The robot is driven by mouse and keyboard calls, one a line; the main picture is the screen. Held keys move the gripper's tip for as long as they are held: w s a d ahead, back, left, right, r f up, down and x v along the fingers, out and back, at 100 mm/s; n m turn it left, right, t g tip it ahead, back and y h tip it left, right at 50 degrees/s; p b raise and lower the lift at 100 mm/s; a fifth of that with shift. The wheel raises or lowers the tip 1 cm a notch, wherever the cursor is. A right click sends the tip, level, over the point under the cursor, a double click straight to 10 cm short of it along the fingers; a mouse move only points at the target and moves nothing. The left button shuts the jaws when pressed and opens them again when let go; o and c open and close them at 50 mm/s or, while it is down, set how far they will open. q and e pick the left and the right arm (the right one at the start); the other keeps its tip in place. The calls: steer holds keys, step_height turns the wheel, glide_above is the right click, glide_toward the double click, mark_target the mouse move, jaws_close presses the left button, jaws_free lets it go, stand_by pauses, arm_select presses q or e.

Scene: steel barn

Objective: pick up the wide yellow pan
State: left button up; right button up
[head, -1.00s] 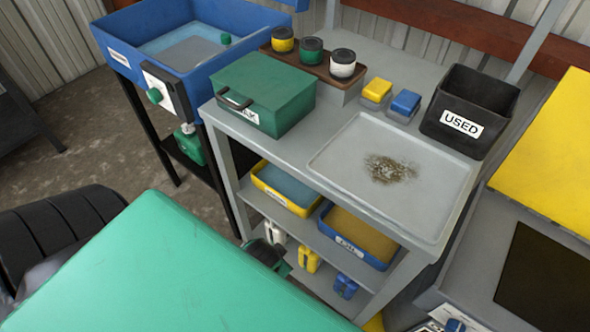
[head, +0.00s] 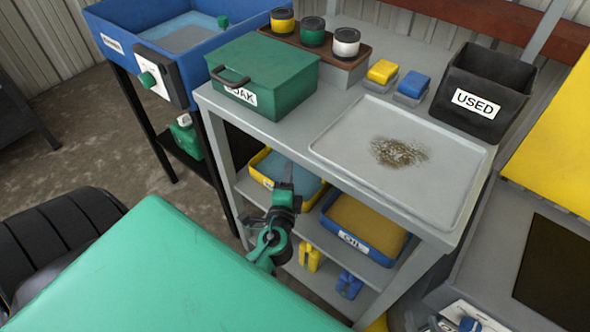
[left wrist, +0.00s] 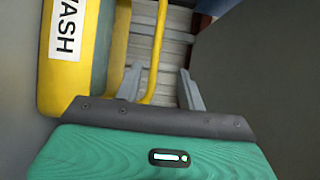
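The wide yellow pan (head: 259,178) sits on the upper shelf under the bench top, left of a blue pan. It has a blue inside and a white label. In the left wrist view its yellow wall (left wrist: 55,85) carries a "WASH" label, and a thin yellow bar (left wrist: 158,45), seemingly its handle, runs between my fingers. My left gripper (head: 284,190) is at the pan's front right side, partly covering it. In the left wrist view the gripper (left wrist: 160,72) is open, fingers either side of the bar, with no clear contact. My right gripper is not in view.
The blue pan (head: 347,240) labelled "OIL" stands close right of the yellow pan. The bench top above holds a green box (head: 290,95), a grey tray (head: 450,190) and a black "USED" bin (head: 480,115). Small yellow and blue items stand on the lower shelf.

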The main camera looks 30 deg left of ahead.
arm_select(q)
steer(key=x, duration=1.2)
steer(key=shift+w+f+p, duration=0.1)
steer(key=shift+f+p, duration=0.15)
steer(key=shift+p, duration=0.15)
steer(key=shift+w+a, duration=0.25)
steer(key=shift+w, duration=0.25)
jaws_close()
arm_select(e)
steer(key=shift+s+d+f+g+h, duration=0.15)
steer(key=shift+d+g+h, duration=0.3)
steer(key=shift+d, duration=0.45)
arm_select(q)
steer(key=shift+f, duration=0.1)
